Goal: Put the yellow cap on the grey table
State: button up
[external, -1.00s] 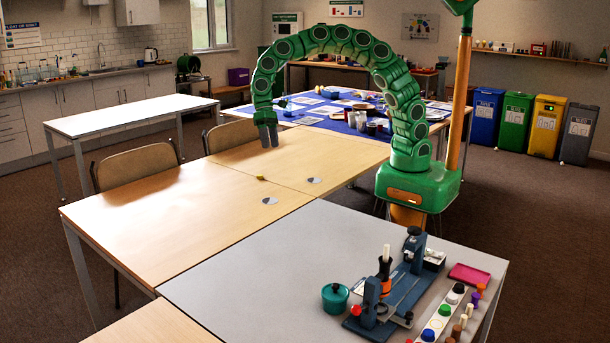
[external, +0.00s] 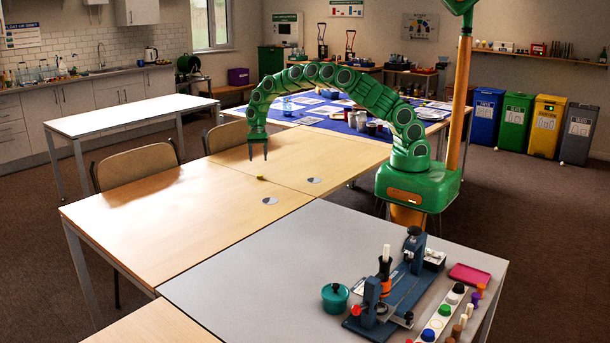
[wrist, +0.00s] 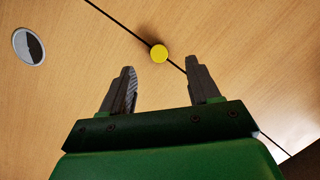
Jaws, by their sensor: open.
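The yellow cap (external: 261,178) lies on the wooden tables, at the seam between two tops. In the wrist view the cap (wrist: 159,53) is a small round yellow disc touching the dark seam line, ahead of the fingertips and between their lines. My gripper (external: 258,158) is open and empty, pointing down above the wooden table, a little beyond the cap. Its two grey fingers (wrist: 161,69) stand apart in the wrist view. The grey table (external: 270,250) is in the foreground, nearer the camera than the wooden tables.
The grey table bears a blue press (external: 400,285), a teal pot (external: 335,297), a pink tray (external: 469,274) and a strip of coloured caps (external: 438,322). Its left part is clear.

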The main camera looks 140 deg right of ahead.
aim_at(260, 175)
jog(key=shift+s+d+x, duration=0.1)
jog(key=shift+s+x, duration=0.1)
jog(key=shift+x, duration=1.15)
jog(key=shift+s+d+x, duration=0.1)
jog(key=shift+s+x, duration=0.1)
jog(key=shift+x, duration=1.1)
jog(key=shift+s+d+x, duration=0.1)
jog(key=shift+s+x, duration=0.1)
jog(key=shift+x, duration=1.15)
jog(key=shift+f, duration=0.15)
grip_shut()
